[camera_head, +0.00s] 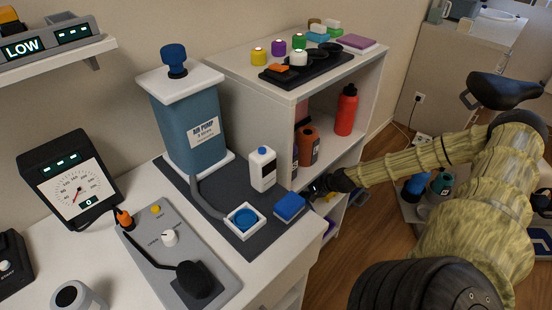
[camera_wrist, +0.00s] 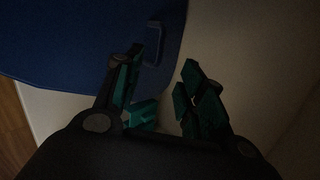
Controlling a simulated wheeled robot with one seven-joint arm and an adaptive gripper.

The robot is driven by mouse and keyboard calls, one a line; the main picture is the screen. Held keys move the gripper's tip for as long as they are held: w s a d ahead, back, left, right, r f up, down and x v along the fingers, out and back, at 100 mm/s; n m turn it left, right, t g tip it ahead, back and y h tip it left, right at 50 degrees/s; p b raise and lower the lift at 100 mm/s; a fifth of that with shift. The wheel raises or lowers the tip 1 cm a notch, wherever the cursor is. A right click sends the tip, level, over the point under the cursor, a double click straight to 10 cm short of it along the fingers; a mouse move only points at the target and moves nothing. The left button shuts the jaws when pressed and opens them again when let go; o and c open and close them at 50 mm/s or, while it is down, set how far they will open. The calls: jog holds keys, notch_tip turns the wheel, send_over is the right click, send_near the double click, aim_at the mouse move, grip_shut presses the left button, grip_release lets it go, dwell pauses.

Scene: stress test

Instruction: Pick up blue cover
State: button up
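The blue cover (camera_head: 290,206) is a small square blue lid on the dark grey mat, near the right edge of the white counter. In the wrist view a large blue surface, which looks like the cover (camera_wrist: 70,40), fills the upper left, with a small raised tab close to the left fingertip. My gripper (camera_head: 318,190) is just right of the cover in the head view. In the wrist view my gripper (camera_wrist: 162,62) has its two fingers apart with nothing clearly held between them. The picture is dark, and I cannot tell whether a finger touches the cover.
A white square cup with a blue inside (camera_head: 244,220) stands left of the cover. A white bottle (camera_head: 263,168) and the air pump (camera_head: 190,125) stand behind. A white shelf unit (camera_head: 283,80) with bottles rises close behind my gripper. The control panel (camera_head: 178,250) lies left.

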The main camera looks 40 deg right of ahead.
jog(key=shift+d+b+x, duration=0.1)
jog(key=shift+b+x, duration=0.7)
jog(key=shift+b, duration=0.3)
jog(key=shift+d+b+x, duration=0.15)
jog(key=shift+b+x, duration=0.6)
jog(key=shift+b, duration=0.35)
jog(key=shift+w+a+f+b, duration=0.15)
jog(key=shift+w+f+b, duration=0.15)
jog(key=shift+f+b, duration=0.15)
jog(key=shift+w+a+b, duration=0.1)
jog(key=shift+w+b, duration=0.15)
jog(key=shift+b, duration=0.05)
jog(key=b+x, duration=0.2)
jog(key=b, duration=0.1)
jog(key=shift+w+f+b, duration=0.1)
jog(key=shift+f+b, duration=0.2)
jog(key=shift+f, duration=0.15)
jog(key=shift+b+x, duration=1.05)
jog(key=shift+x, duration=0.05)
jog(key=shift+w+a+r, duration=0.1)
jog(key=shift+w+r, duration=0.05)
grip_shut()
